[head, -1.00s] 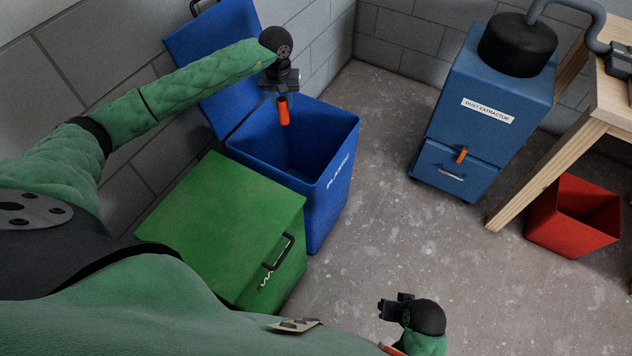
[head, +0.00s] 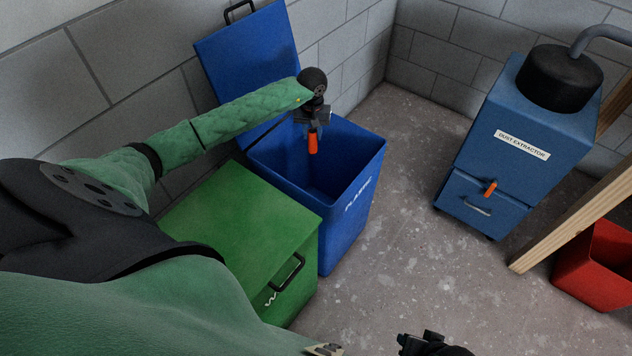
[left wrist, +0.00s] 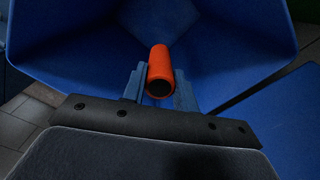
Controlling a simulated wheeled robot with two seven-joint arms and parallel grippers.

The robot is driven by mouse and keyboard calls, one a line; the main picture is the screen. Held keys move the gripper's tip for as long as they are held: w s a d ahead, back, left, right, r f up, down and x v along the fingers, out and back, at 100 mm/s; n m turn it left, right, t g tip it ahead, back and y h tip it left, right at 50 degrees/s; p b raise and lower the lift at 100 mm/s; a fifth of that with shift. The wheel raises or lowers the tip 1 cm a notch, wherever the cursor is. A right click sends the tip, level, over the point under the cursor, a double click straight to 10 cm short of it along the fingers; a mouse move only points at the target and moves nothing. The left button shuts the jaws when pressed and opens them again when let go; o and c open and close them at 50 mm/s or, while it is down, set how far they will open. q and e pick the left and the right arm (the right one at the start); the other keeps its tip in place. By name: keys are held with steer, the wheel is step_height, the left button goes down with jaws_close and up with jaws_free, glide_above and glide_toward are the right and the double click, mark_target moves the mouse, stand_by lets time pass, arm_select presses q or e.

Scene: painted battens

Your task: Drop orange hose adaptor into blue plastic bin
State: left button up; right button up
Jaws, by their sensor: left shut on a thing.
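The orange hose adaptor (head: 313,143) is a short tube, held by my left gripper (head: 313,127) over the open blue plastic bin (head: 345,209). In the left wrist view the adaptor (left wrist: 160,72) sits between the two fingers (left wrist: 158,92), with the bin's blue inner walls (left wrist: 90,48) around it. The bin is marked PLASTIC, and its blue lid (head: 247,58) stands raised at the back against the wall. My right gripper (head: 412,343) is at the bottom edge of the head view, partly cut off; its jaws are unclear.
A green bin (head: 240,215) with a closed lid stands beside the blue bin, nearer to me. A blue dust extractor (head: 510,150) with an orange handle and a red bin (head: 598,270) stand to the right, by a wooden leg (head: 575,222). The floor between is clear.

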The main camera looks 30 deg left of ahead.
arm_select(q)
steer(key=shift+f, duration=0.75)
arm_select(e)
steer(key=shift+a+f, duration=0.2)
arm_select(q)
steer(key=o, duration=1)
steer(key=shift+o, duration=0.2)
steer(key=shift+r, duration=0.1)
step_height(320, 180, up, 6)
steer(key=shift+r+b, duration=0.2)
steer(key=shift+b, duration=0.6)
steer(key=shift+r, duration=0.6)
arm_select(e)
steer(key=shift+w+a+f+t+y, duration=0.15)
steer(key=shift+w+a+f, duration=0.05)
steer(key=shift+a+f, duration=0.35)
steer(key=shift+w+a+f+t+y, duration=0.15)
steer(key=shift+a+f, duration=0.3)
steer(key=shift+a, duration=0.1)
